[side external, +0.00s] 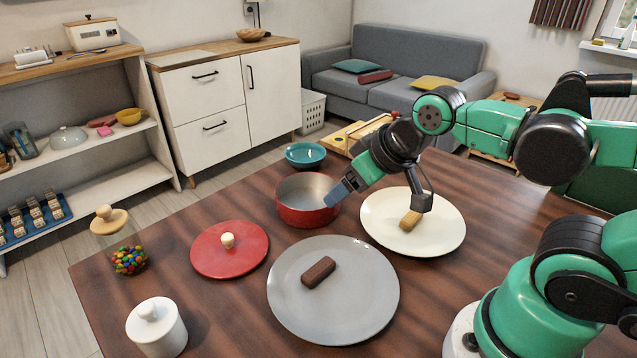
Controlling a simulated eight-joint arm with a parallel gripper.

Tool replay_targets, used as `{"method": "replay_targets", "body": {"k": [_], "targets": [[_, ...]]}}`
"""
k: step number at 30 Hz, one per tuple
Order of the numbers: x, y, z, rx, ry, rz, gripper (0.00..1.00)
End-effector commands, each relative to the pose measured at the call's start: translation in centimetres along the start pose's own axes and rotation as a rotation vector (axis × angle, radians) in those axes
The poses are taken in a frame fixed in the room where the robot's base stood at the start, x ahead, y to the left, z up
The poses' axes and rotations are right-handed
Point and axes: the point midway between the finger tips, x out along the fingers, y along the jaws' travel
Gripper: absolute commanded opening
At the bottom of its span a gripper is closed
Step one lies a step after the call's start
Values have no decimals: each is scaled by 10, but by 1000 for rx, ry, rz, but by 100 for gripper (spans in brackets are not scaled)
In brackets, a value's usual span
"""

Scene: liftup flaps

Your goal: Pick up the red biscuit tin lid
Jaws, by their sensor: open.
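The red biscuit tin lid (245,262) lies flat on the dark wooden table. It is round, with a pale knob (228,240) at its centre. The red round tin (306,212) stands open behind and to the right of the lid. My gripper (336,198) is open and tilted down to the left, at the tin's right rim in the picture. It is apart from the lid, and nothing shows held in it. Whether it touches the tin, I cannot tell.
A grey plate (340,318) with a dark brown biscuit (318,272) lies right of the lid. A cream plate (440,240) holds a light biscuit (410,220). A teal bowl (305,154) is behind the tin. A white lidded jar (157,328) and a candy jar (129,258) stand left.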

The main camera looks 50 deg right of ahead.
Motion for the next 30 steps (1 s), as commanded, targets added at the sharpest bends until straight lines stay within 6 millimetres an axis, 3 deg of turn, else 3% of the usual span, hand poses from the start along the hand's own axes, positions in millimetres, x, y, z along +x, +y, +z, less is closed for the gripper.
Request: {"method": "replay_targets", "body": {"k": [10, 17, 24, 30], "targets": [[0, -1, -3, -11, -5, -5, 65], [14, -18, -35, -153, -67, -72, 65], [59, -50, -72, -388, -149, -196, 65], [108, -78, -84, -567, -195, -304, 65]]}}
